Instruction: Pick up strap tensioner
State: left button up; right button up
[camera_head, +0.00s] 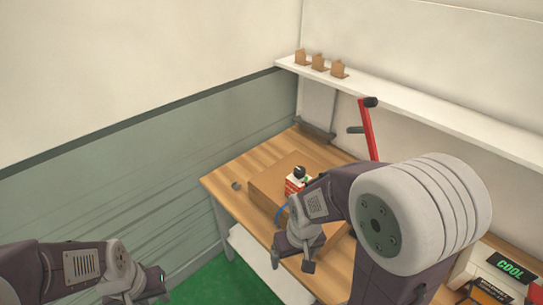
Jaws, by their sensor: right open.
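A tall red tool with black grips (367,130), which looks like the strap tensioner, stands upright at the back of the wooden table. Its lower end is hidden behind my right arm. My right gripper (292,263) is open and empty in front of the table's near edge, left of and well below the red tool in the picture. My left gripper (154,285) is low at the left, away from the table; its jaws are too unclear to read.
A cardboard box (265,188) lies on the wooden table (225,180), with a small red-and-white item (295,184) on it. A white shelf (430,113) with small brown pieces runs above. A device with a green "COOL" display (510,266) stands at right. Green floor shows below left.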

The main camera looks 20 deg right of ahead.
aim_at(294, 186)
jog(key=z, duration=0.95)
